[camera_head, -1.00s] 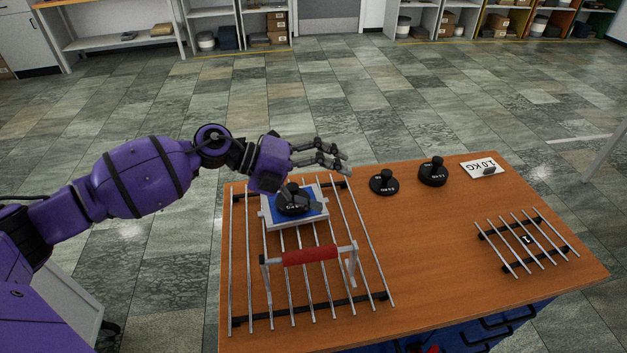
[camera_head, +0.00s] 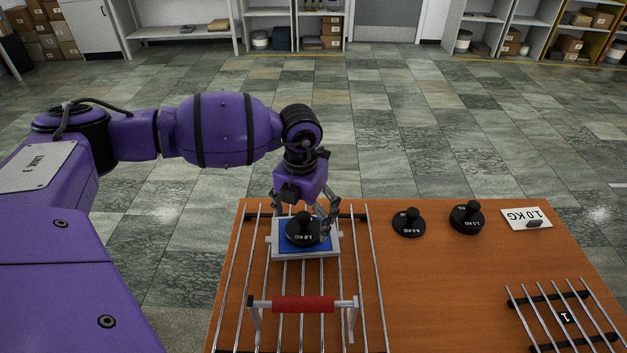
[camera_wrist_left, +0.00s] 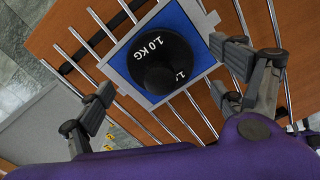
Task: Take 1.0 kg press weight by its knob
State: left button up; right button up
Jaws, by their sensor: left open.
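The 1.0 kg press weight (camera_head: 303,231) is a black disc with an upright knob. It rests on the blue pad of a press plate (camera_head: 285,252) on the left rack. In the left wrist view the weight (camera_wrist_left: 150,58) shows its "1.0 KG" marking and its knob. My left gripper (camera_head: 307,222) is open and hangs just above and around the weight in the head view. In the left wrist view its fingers (camera_wrist_left: 165,110) stand wide apart on either side of the weight, not closed on the knob. My right gripper is not in view.
Two other black weights, a smaller one (camera_head: 409,223) and a larger one (camera_head: 467,217), stand right of the press. A "1.0 KG" card (camera_head: 526,218) lies beyond them. A red handle (camera_head: 303,304) crosses the front of the left rack (camera_head: 228,290). A second rack (camera_head: 562,325) lies front right.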

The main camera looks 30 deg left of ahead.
pick_arm(q)
jog(key=shift+f, duration=1.25)
jog(key=c, duration=1.9)
jog(key=shift+w+r, duration=0.1)
jog(key=shift+r, duration=0.05)
jog(key=shift+c, duration=1.2)
jog(key=shift+r, duration=0.1)
